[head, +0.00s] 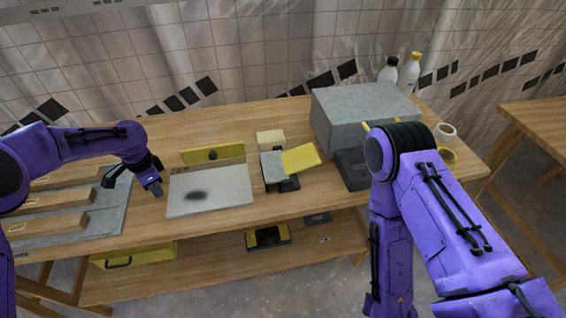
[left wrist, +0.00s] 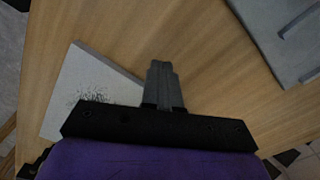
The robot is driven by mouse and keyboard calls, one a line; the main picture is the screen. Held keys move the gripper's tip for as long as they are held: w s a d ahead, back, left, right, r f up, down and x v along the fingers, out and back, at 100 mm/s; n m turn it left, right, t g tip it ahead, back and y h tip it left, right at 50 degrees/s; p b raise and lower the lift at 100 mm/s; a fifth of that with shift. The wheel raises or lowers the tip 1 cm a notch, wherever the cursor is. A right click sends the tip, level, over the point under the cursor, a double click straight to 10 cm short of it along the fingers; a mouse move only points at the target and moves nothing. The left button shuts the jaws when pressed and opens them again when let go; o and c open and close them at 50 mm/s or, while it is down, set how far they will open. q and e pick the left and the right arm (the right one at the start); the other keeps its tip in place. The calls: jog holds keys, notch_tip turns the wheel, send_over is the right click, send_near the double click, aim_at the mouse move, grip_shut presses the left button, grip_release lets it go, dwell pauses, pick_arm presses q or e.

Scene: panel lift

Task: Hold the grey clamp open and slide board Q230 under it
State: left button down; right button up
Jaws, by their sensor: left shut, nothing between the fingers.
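A clamp-like device (head: 272,167) with a grey plate, a yellow flap and a black base stands mid-table; I take it for the grey clamp. Several wooden boards (head: 55,199) with small labels lie on a grey rack at the left. The labels are too small to read, so I cannot tell which is Q230. My left gripper (head: 155,190) is shut and empty, pointing down between the rack and a pale plate (head: 228,188). Its shut fingers also show in the left wrist view (left wrist: 164,85). My right arm bends in front of the table; its gripper is not visible.
The pale plate has a dark smudge and lies before an upright yellow panel (head: 212,153). A large grey box (head: 350,115), a dark box (head: 352,165), bottles (head: 408,75) and tape rolls (head: 444,131) are at the right. A cream block (head: 270,140) stands behind the clamp.

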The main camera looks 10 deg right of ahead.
jog(key=shift+r, duration=0.1)
pick_arm(q)
notch_tip(320, 180, up, 5)
jog(key=p, duration=0.5)
jog(key=shift+r, duration=0.1)
pick_arm(e)
notch_tip(320, 180, up, 5)
jog(key=shift+f, duration=0.1)
jog(key=shift+c, duration=0.3)
